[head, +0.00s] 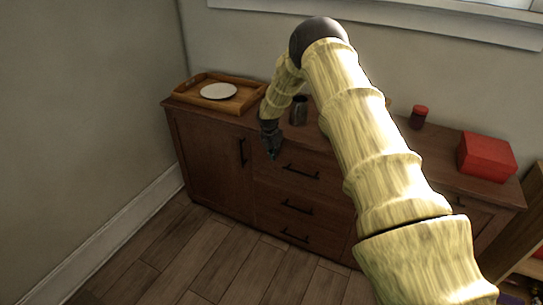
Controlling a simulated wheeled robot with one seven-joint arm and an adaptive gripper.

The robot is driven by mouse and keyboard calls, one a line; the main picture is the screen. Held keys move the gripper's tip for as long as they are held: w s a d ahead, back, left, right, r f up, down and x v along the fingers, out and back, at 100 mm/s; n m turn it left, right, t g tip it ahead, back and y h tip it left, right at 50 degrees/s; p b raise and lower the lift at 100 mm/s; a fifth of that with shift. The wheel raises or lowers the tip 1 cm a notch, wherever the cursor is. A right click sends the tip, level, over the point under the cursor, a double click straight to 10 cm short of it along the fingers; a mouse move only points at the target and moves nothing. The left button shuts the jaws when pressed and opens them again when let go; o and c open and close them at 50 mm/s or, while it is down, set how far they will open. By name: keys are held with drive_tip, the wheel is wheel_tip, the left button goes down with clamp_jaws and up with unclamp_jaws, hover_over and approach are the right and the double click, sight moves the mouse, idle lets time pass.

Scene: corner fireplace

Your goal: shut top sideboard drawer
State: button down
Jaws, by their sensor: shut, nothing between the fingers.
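The dark brown wooden sideboard (212,165) stands against the wall. Its top drawer (322,172) is in the middle column and has a dark bar handle (300,172). The drawer front looks nearly flush; I cannot tell whether a small gap is left. My gripper (273,155) is dark, shut and empty, pointing down at the upper left part of the top drawer front, left of the handle. I cannot tell whether it touches the front. My arm covers the right side of the drawer column.
On the sideboard top are a wooden tray (252,99) with a white plate (218,91), a dark cup (299,111), a red-lidded jar (418,118) and a red box (487,156). Two lower drawers (285,218) look closed. The wooden floor (190,257) in front is clear.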

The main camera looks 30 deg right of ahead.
drive_tip(key=shift+d+r, duration=0.1)
drive_tip(key=shift+d, duration=0.25)
drive_tip(key=shift+a, duration=0.1)
drive_tip(key=s+a+r, duration=0.3)
drive_tip(key=a+r, duration=0.2)
drive_tip(key=r, duration=0.4)
drive_tip(key=shift+s+a+r, duration=0.25)
drive_tip(key=shift+s+a, duration=0.05)
drive_tip(key=shift+a, duration=0.1)
